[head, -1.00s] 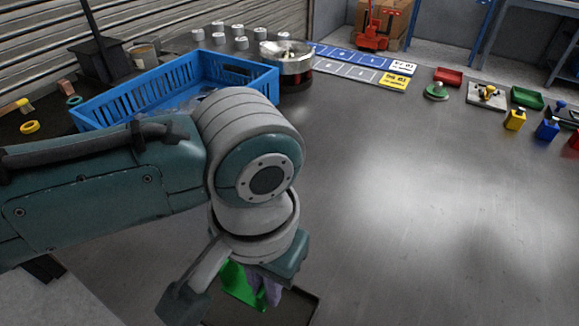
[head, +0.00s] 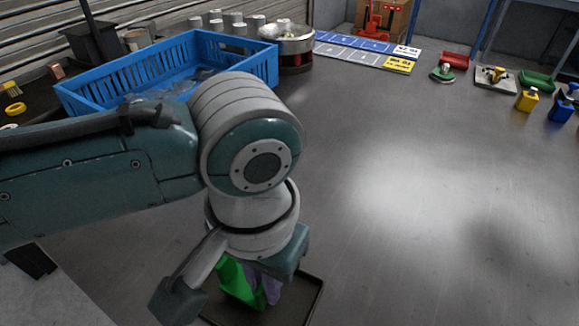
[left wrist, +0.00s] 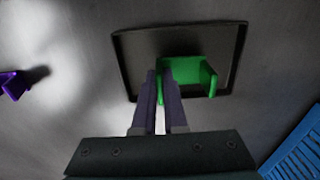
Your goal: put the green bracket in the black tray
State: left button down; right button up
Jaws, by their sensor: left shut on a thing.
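The green bracket (head: 236,284) is between the fingers of my left gripper (head: 262,288), low in the head view. In the left wrist view the green bracket (left wrist: 194,73) shows an upright flange, and my left gripper (left wrist: 160,82) is shut on one edge of it. The black tray (head: 314,298) lies beneath them, partly hidden by my arm. The left wrist view shows its dark floor and rim (left wrist: 130,48) around most of the bracket. I cannot tell whether the bracket touches the tray floor. My right gripper is not in view.
A blue crate (head: 92,96) stands at the back left; its corner (left wrist: 296,148) also shows in the left wrist view. A purple object (left wrist: 14,85) lies left of the tray. Several coloured items line the back right, including a yellow block (head: 527,101). The table's middle right is clear.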

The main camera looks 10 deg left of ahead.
pick_arm(q)
jog(key=shift+f, duration=0.65)
jog(key=c, duration=0.9)
grip_release()
jog(key=shift+r, duration=0.1)
notch_tip(320, 180, up, 7)
jog(key=p, duration=0.8)
